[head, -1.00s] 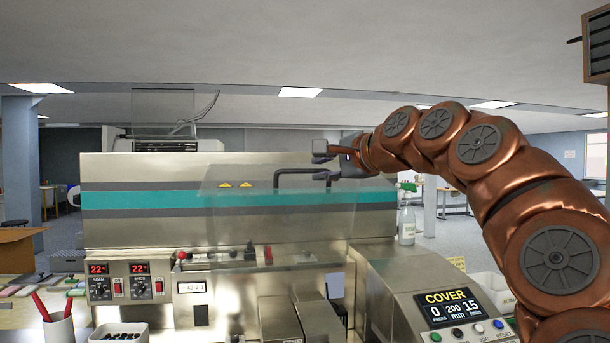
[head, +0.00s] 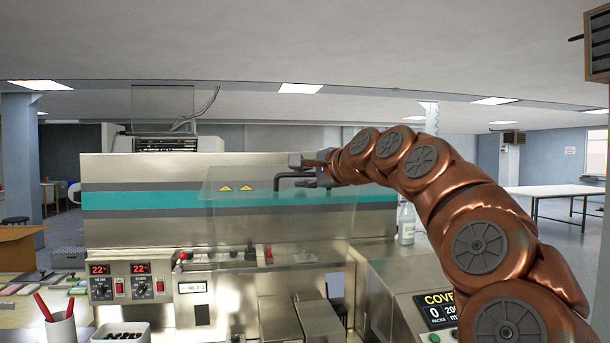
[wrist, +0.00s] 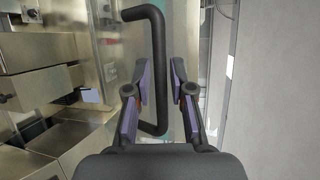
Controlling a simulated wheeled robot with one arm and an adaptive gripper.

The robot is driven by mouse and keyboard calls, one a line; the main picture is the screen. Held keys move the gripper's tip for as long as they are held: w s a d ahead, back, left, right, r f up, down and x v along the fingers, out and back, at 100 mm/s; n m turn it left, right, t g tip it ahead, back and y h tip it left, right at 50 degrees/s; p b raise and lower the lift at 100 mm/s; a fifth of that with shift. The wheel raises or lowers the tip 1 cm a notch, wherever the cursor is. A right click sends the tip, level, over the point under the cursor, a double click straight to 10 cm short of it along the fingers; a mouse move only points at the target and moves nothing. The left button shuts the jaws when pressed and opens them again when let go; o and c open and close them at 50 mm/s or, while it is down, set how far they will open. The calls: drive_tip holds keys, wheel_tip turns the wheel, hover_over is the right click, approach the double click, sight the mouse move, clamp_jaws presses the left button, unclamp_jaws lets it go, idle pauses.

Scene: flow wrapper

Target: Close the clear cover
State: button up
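The clear cover (head: 235,213) is a see-through panel standing raised in front of the steel machine's teal-striped housing. Its black bar handle (head: 280,183) is near the top edge. My gripper (head: 305,170) is at the handle's right part in the head view. In the wrist view the handle (wrist: 157,30) runs lengthwise between the two purple-padded fingers of my gripper (wrist: 160,85). The fingers are apart, one on each side of the bar, with a clear gap on the right; contact on the left cannot be told.
The control panel (head: 437,312) reads COVER and is partly hidden by my arm. A clear bottle (head: 406,224) stands behind it. Temperature controllers (head: 120,282) are at the front left, near a white cup (head: 60,328) with red pens. A cardboard box (head: 18,247) is at far left.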

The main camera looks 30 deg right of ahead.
drive_tip(key=shift+c, duration=0.4)
clamp_jaws()
drive_tip(key=shift+f, duration=0.1)
